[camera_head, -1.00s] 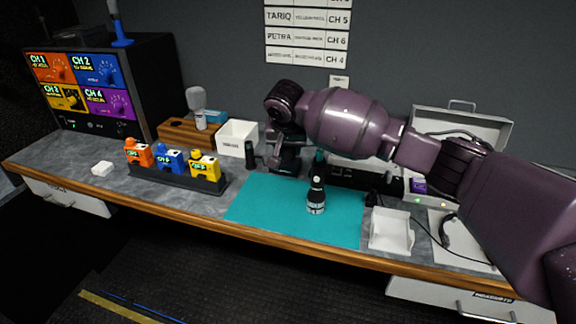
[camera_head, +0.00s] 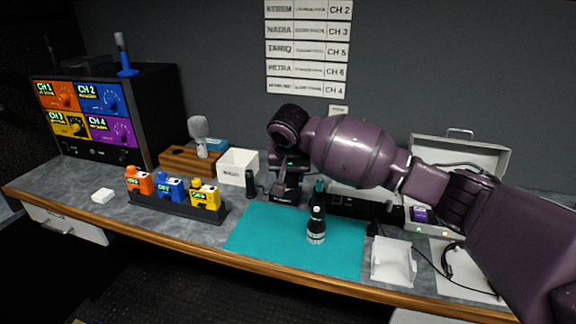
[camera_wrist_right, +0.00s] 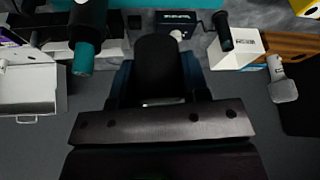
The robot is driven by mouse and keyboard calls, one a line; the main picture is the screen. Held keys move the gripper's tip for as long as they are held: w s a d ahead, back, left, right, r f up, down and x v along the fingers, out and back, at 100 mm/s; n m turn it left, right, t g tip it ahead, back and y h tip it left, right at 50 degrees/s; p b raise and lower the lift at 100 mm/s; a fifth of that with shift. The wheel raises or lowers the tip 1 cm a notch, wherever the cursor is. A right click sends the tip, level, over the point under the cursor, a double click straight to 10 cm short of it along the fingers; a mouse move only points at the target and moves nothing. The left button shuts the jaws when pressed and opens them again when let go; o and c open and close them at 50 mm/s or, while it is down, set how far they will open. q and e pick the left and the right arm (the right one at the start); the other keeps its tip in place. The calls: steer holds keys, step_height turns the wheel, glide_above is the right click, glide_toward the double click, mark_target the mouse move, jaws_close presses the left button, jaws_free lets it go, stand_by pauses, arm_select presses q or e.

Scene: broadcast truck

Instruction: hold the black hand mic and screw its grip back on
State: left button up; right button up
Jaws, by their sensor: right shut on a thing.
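The black hand mic (camera_head: 316,226) stands upright on the teal mat (camera_head: 262,242), with a pale ringed lower end and a teal upper end. It also shows in the wrist view (camera_wrist_right: 88,28), at the upper left with its teal end toward the camera. My right gripper (camera_head: 286,190) is at the mat's back edge, left of the mic and apart from it. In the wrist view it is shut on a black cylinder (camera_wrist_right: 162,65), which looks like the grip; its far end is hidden. My left gripper is not in view.
Another black cylinder (camera_head: 250,184) stands beside a white box (camera_head: 238,166). A silver-headed mic (camera_head: 199,133) stands on a wooden block (camera_head: 183,160). Coloured packs sit in a dark rack (camera_head: 172,212). A white tray (camera_head: 392,264) lies right of the mat. The front mat area is clear.

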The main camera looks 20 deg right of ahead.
steer(key=s+f+n, duration=0.2)
steer(key=s+f, duration=0.1)
steer(key=s, duration=0.6)
steer(key=s+f+n+y, duration=0.1)
steer(key=s+f+n, duration=0.1)
steer(key=s, duration=0.8)
steer(key=shift+s+d+f+y, duration=0.2)
steer(key=shift+d+f+y, duration=0.1)
steer(key=shift+f, duration=0.5)
